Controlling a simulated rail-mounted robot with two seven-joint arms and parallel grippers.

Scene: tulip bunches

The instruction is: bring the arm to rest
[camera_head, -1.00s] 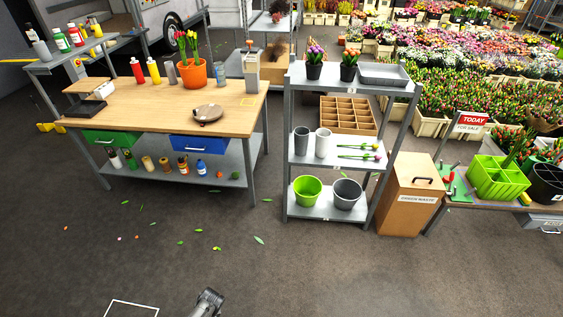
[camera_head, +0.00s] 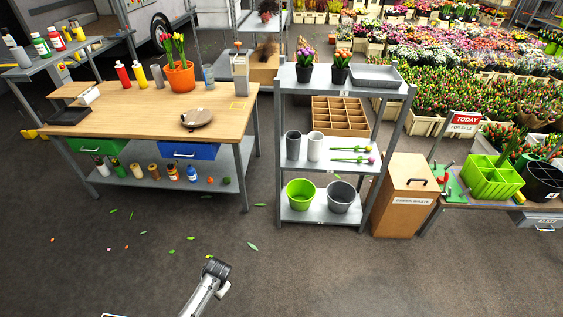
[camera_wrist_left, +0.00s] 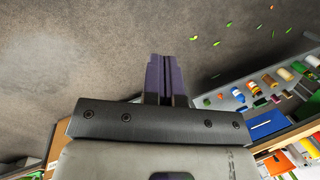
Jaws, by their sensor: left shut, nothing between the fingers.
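My left gripper (camera_wrist_left: 160,75) shows in the left wrist view with its dark purple fingers together and nothing between them. It points over bare grey floor, clear of any object. In the head view a grey and white link of my arm (camera_head: 205,290) rises from the bottom edge over the floor, with a dark rounded end; no fingers can be made out there. My right gripper is in neither view.
A wooden workbench (camera_head: 140,108) with an orange tulip pot (camera_head: 180,77) stands at left. A grey shelf (camera_head: 300,212) with pots and a brown green-waste box (camera_head: 402,200) stand at centre right. Fallen leaves (camera_head: 191,238) lie on otherwise open floor in front.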

